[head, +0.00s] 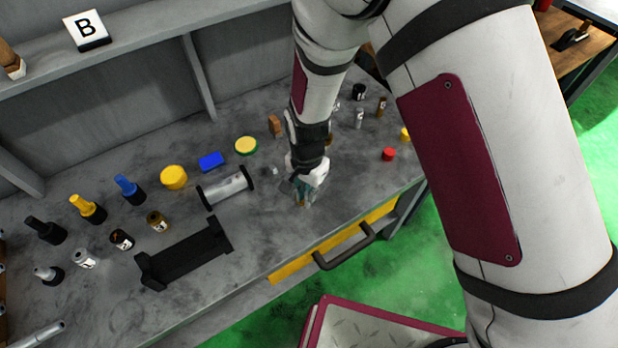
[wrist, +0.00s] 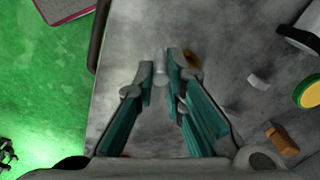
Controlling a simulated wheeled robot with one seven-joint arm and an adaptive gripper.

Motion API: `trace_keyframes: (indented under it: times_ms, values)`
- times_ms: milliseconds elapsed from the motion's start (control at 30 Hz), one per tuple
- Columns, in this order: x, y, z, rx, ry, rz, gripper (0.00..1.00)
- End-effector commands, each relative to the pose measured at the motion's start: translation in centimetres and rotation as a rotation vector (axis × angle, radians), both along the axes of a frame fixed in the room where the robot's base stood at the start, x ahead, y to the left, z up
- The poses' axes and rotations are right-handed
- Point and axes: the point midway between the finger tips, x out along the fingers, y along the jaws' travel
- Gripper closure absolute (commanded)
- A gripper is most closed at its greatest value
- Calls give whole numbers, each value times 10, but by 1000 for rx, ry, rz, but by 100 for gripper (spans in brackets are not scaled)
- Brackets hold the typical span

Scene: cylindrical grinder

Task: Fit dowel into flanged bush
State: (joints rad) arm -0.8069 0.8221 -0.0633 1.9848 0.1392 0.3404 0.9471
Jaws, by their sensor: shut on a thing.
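My gripper (head: 300,192) is low over the front part of the grey bench, fingers pointing down. In the wrist view its two teal-lined fingers (wrist: 161,80) close on a small pale grey pin, which I take as the dowel (wrist: 160,68). Its end shows between the fingertips; the rest is hidden. A brass-coloured round piece, likely the flanged bush (wrist: 194,59), lies just right of the right fingertip and is partly covered by it. In the head view only a brass-coloured bit shows by the fingertips. I cannot tell whether dowel and bush touch.
A small pale block (wrist: 260,81) and a brown block (wrist: 280,138) lie right of the gripper in the wrist view. A grey roller with black ends (head: 225,188), a black cradle (head: 185,253) and a yellow-green disc (head: 246,146) stand left. The bench's front edge is close.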

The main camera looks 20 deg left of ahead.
Motion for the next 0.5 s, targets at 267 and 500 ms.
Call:
trace_keyframes:
  times_ms: [267, 500]
  values:
    - [43, 20, -7, 2, -2, 1, 100]
    - [47, 23, -11, -2, 2, 1, 100]
